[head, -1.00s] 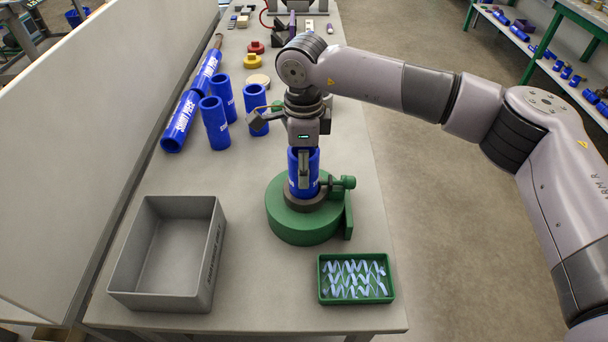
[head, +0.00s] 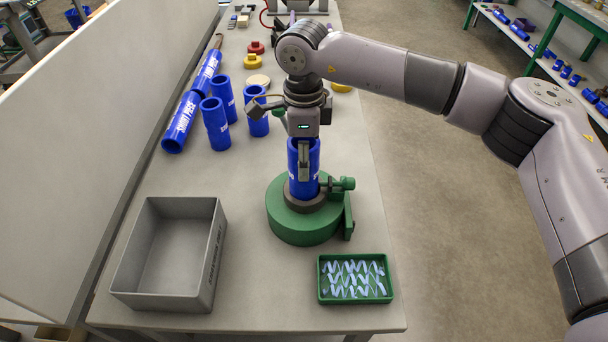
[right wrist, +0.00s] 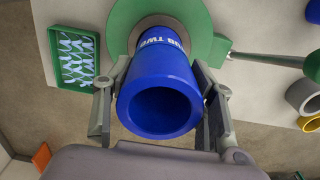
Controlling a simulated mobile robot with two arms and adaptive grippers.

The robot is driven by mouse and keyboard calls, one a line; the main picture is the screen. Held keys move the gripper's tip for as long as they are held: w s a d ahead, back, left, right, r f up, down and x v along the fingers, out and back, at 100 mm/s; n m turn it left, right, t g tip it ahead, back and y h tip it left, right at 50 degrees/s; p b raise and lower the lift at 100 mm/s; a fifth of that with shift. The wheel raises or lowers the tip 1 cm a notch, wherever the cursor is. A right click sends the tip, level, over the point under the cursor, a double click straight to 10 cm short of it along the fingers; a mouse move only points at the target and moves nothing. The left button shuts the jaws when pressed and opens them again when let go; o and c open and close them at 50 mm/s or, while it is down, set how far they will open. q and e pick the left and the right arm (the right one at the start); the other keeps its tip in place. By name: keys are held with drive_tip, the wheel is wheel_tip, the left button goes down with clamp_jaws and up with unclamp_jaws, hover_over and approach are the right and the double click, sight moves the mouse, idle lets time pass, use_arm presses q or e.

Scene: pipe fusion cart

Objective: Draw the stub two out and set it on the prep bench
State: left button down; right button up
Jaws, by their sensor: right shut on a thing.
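The stub two (head: 302,176) is a blue tube standing upright at the green round fixture (head: 300,226), in its dark collar. It also shows in the right wrist view (right wrist: 160,92), where its open end faces the camera and part of its white lettering reads. My right gripper (head: 303,160) is shut on the tube from above, one finger on each side, as the right wrist view (right wrist: 160,105) shows. Whether the tube's lower end is still inside the collar is hidden. The prep bench (head: 250,300) is the grey table under the fixture, if that is the bench meant. My left gripper is not in view.
A grey open bin (head: 165,290) stands at front left and a green tray of shavings (head: 355,278) at front right. Several blue tubes (head: 214,124) stand behind at left, near a lying blue pipe (head: 180,122). Bare bench lies between bin and fixture.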

drive_tip(key=shift+r+p, duration=0.8)
drive_tip(key=shift+r, duration=1.4)
